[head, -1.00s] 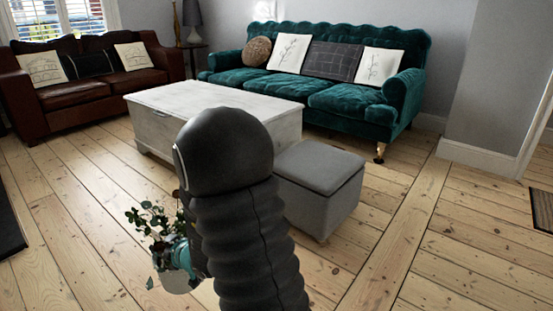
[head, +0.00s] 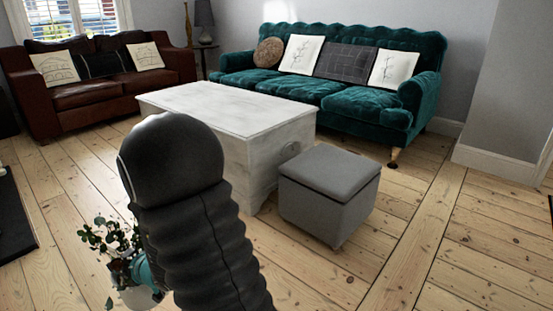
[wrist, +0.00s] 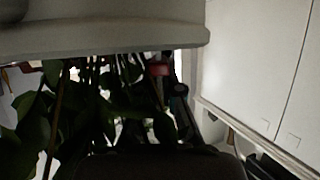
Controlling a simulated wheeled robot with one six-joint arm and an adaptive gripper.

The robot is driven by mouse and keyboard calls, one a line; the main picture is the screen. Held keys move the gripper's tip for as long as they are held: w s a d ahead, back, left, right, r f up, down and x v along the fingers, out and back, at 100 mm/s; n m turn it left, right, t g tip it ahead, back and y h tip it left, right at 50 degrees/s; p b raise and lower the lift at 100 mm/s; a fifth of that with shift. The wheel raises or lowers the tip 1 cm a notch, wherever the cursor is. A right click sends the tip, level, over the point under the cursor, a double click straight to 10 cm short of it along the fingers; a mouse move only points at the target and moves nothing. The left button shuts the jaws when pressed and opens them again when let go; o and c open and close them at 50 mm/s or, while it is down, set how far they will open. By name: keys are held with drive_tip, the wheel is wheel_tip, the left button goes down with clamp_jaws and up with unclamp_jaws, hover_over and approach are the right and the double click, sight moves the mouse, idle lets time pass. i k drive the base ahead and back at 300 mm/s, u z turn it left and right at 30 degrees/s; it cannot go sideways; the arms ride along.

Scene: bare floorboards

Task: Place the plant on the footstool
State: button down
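The plant (head: 108,236) has thin stems with dark green leaves and a white pot (head: 138,299). It shows at the lower left of the head view, partly behind my arm. My gripper (head: 143,271), with a teal part showing, is at the pot and appears shut on it; the fingertips are mostly hidden. In the wrist view, dark leaves (wrist: 95,110) fill the left and middle. The grey padded footstool (head: 328,195) stands on the floor to the right of my arm, its flat top bare. The plant is well to the left of it.
A whitewashed wooden chest (head: 228,110) stands just behind and left of the footstool. A teal sofa (head: 355,98) is behind, and a brown leather sofa (head: 88,98) is at the back left. The floorboards (head: 420,225) right of the footstool are clear.

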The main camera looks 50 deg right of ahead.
sight(338, 175)
drive_tip(key=i, duration=0.7)
drive_tip(key=z, duration=1.85)
